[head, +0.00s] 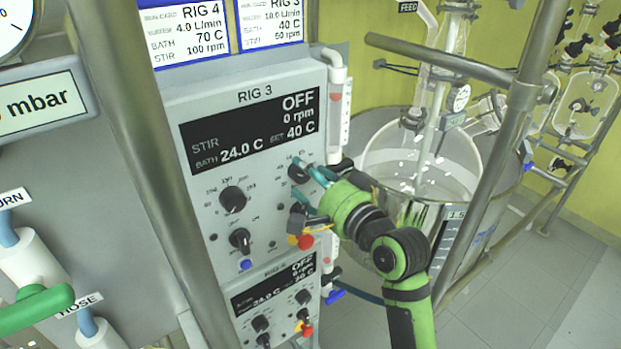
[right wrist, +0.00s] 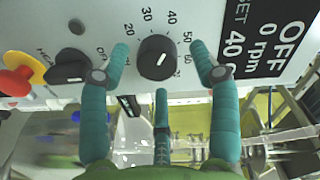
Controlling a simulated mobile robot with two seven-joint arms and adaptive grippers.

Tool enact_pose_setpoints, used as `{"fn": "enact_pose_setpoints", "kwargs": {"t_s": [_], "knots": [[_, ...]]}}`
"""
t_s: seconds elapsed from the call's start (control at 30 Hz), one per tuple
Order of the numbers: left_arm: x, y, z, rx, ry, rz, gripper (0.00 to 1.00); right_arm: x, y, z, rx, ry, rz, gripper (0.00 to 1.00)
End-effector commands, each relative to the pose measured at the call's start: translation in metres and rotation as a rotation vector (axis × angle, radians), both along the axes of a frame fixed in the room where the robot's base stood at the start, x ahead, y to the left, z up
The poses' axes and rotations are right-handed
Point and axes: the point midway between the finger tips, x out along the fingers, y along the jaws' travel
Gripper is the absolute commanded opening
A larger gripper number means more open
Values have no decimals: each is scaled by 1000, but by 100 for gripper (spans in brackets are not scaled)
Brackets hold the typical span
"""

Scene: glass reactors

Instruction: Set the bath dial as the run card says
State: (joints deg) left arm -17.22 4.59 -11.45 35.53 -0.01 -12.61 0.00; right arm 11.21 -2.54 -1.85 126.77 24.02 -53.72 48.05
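The RIG 3 panel (head: 245,150) has a dark display (head: 250,132) reading STIR OFF, 0 rpm, BATH 24.0 C, SET 40 C. The RIG 3 run card (head: 270,22) above it reads BATH 40 C. The black bath dial (head: 298,172) is at the panel's right side. In the right wrist view the bath dial (right wrist: 156,57) has a scale with 20, 30, 40, 50 around it; its pointer is unclear. My right gripper (head: 307,169) is at the dial. Its teal fingers (right wrist: 161,58) are open on both sides of the dial, with visible gaps. My left gripper is not in view.
A black switch (right wrist: 68,68) and a red-and-yellow emergency button (right wrist: 20,75) lie beside the dial. More knobs (head: 233,199) sit left of it. A metal post (head: 150,170) stands in front of the panel's left. A glass vessel (head: 425,150) stands right, behind rails.

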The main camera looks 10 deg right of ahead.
Motion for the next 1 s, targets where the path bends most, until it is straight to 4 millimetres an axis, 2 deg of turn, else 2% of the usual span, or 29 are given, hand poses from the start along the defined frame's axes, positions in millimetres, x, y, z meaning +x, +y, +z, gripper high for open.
{"fn": "enact_pose_setpoints", "kwargs": {"t_s": [0.23,0.5,0.63,1.0], "knots": [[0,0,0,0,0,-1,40,-9,-4,-2,-2,5,1,62],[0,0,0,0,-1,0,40,-50,-20,1,-3,3,-1,62],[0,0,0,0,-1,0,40,-64,-26,2,-1,2,-1,62],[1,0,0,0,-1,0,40,-69,-28,3,0,1,1,62]]}}
